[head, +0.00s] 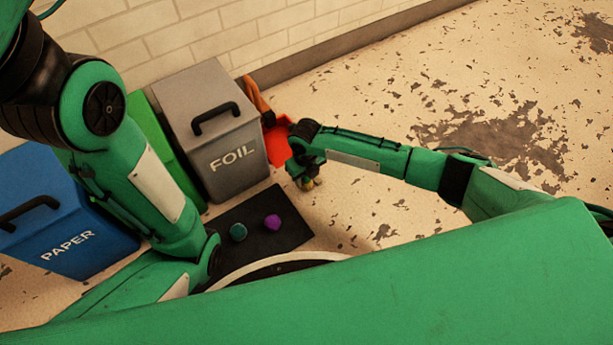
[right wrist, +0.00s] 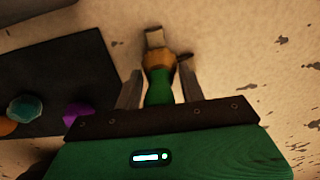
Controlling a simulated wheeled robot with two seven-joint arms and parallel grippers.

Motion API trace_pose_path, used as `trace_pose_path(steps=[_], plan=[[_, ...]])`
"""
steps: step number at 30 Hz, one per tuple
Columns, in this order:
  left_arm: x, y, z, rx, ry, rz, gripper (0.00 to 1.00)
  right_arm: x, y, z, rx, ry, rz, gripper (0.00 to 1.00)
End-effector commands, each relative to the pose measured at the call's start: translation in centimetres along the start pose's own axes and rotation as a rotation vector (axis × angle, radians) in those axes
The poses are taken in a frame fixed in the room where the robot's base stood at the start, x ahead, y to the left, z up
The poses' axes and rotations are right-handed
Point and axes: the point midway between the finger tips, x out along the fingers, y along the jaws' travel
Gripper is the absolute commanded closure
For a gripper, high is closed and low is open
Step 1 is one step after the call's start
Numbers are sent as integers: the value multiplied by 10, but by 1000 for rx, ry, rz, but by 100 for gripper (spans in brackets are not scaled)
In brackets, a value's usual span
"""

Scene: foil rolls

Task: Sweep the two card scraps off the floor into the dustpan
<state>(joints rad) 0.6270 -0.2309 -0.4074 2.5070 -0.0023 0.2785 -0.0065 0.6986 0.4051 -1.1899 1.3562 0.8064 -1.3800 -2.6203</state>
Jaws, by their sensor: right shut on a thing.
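My right gripper (head: 303,178) is low over the floor, right of the grey bin. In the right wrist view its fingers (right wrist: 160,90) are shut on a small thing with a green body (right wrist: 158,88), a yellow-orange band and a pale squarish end. I cannot tell for sure what it is. An orange-red thing (head: 278,147), which may be the dustpan, stands behind the gripper, against the bin's right side. A brown-orange piece (head: 256,97) rises behind it by the wall. I cannot make out the card scraps for certain. My left gripper is out of view.
A grey FOIL bin (head: 238,165), a green bin (head: 165,140) and a blue PAPER bin (head: 60,235) stand at the left. A dark mat (head: 285,238) holds a teal lump (head: 238,232) and a purple lump (head: 272,222). The peeling floor (head: 350,100) is open at the right.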

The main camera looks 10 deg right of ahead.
Motion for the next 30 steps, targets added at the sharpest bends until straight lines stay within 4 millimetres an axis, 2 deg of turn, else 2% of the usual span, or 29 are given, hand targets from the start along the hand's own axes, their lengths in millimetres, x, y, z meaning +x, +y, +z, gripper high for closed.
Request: trace_pose_path(steps=[1,30], plan=[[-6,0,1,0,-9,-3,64,2,0,3,0,-1,0,83],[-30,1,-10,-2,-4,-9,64,8,1,47,0,-2,0,83]])
